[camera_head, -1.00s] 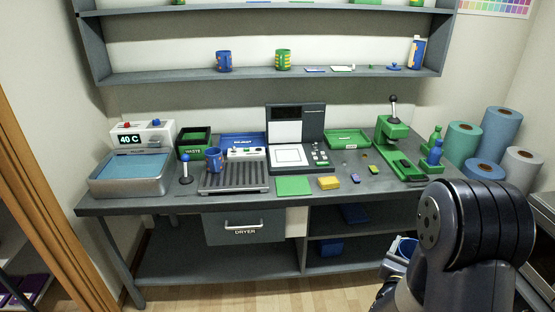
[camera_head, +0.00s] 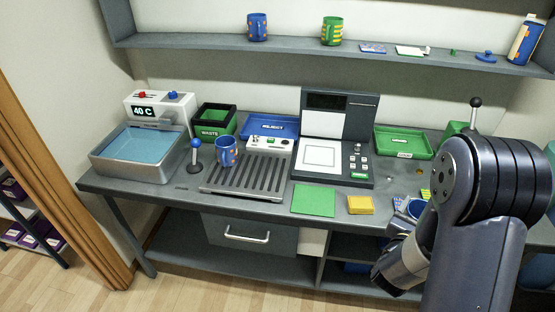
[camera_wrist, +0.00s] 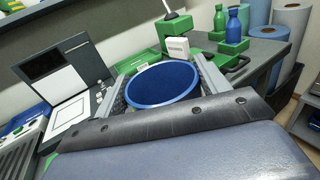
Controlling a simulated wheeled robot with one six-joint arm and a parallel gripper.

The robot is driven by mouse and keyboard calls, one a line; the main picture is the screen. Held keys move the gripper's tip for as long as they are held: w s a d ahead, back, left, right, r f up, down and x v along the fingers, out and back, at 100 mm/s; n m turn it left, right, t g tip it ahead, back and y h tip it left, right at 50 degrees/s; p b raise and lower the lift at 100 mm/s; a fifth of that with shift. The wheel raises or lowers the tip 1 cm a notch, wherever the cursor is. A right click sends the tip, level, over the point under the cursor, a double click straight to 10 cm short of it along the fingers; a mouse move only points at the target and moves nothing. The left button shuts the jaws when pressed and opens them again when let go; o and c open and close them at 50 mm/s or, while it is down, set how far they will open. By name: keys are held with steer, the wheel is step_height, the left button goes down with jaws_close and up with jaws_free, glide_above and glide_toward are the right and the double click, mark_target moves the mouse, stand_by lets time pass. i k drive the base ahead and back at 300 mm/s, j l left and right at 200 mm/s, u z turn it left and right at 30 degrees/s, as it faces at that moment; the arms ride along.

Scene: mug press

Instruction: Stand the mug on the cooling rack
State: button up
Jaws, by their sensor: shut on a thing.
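The mug (camera_wrist: 163,84) in my gripper (camera_wrist: 165,80) shows in the wrist view as a blue round opening between the two jaws. In the head view a small part of this blue mug (camera_head: 415,208) shows beside my arm, in front of the bench's right part. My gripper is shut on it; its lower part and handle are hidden. The cooling rack (camera_head: 243,183) is a grey slatted tray on the bench, left of the middle. Another blue mug with orange marks (camera_head: 226,152) stands upright at its back left. The front and right slats are bare.
A water bath (camera_head: 140,152) and a blue-knobbed lever (camera_head: 196,155) stand left of the rack. A press machine (camera_head: 336,140), a green mat (camera_head: 314,200) and a yellow block (camera_head: 360,204) lie to its right. A shelf (camera_head: 300,50) with mugs hangs above.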

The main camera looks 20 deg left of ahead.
mark_target(262, 183)
steer(key=i+l+u, duration=0.25)
steer(key=i+u, duration=0.15)
steer(key=i+l+u, duration=0.75)
steer(key=l, duration=0.1)
